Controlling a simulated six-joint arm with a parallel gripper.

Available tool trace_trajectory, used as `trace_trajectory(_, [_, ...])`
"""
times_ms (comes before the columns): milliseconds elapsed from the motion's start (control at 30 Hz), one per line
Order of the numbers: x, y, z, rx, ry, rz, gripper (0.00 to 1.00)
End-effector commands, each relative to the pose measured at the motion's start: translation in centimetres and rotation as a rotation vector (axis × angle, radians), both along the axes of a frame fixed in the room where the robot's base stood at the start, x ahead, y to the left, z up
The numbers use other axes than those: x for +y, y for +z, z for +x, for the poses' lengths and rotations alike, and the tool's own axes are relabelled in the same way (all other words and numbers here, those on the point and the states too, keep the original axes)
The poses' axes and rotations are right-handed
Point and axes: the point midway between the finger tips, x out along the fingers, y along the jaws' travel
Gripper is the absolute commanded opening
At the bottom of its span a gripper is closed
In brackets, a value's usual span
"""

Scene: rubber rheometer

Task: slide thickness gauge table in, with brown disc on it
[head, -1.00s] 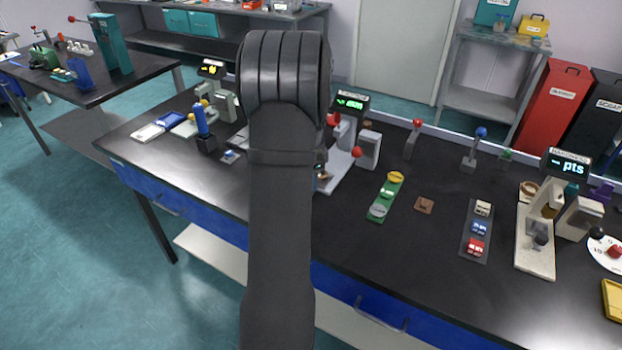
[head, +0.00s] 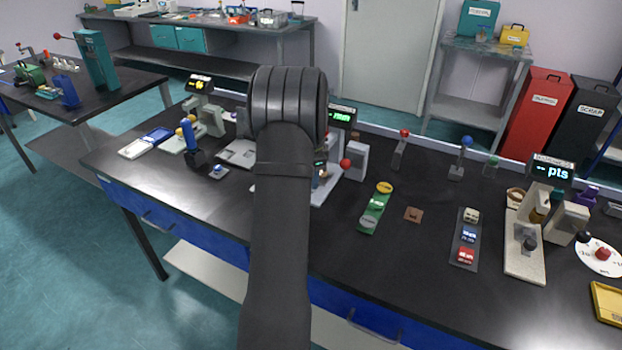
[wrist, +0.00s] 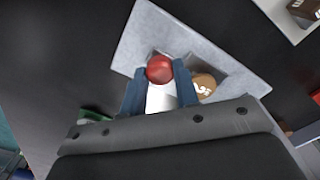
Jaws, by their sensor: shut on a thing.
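The thickness gauge (head: 356,160) stands behind my arm in the head view, with a lit green display (head: 342,116). Its pale grey base (head: 328,192) is partly covered by my arm. In the wrist view, the blue fingers of my gripper (wrist: 160,88) are shut on a pale handle (wrist: 162,98) with a red knob (wrist: 159,68). The brown disc (wrist: 204,84), with white marking, lies just right of the fingers, above the pale grey gauge base (wrist: 150,35). The gripper partly hides the table beneath it. My fingertips are hidden in the head view.
A green strip (head: 375,208) with round pads and a small brown block (head: 413,214) lie right of the gauge. A dark tray (head: 464,236) of small blocks and the hardness tester (head: 525,240) stand farther right. Black bench is clear in front of them.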

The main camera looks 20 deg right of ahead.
Motion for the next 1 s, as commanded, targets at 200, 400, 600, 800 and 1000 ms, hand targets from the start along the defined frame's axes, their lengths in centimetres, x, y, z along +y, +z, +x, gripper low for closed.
trace_trajectory(200, [0.0, 0.0, 0.0, -0.001, 0.0, 0.0, 0.5])
trace_trajectory(400, [0.0, 0.0, 0.0, 0.0, 0.0, 0.0, 0.5])
trace_trajectory(600, [0.0, 1.3, 0.0, -0.002, 0.0, -0.001, 0.5])
trace_trajectory(800, [0.0, 5.5, 0.1, -0.005, 0.0, -0.002, 0.5])
trace_trajectory(1000, [0.0, 10.5, 0.1, -0.004, 0.0, -0.002, 0.5])
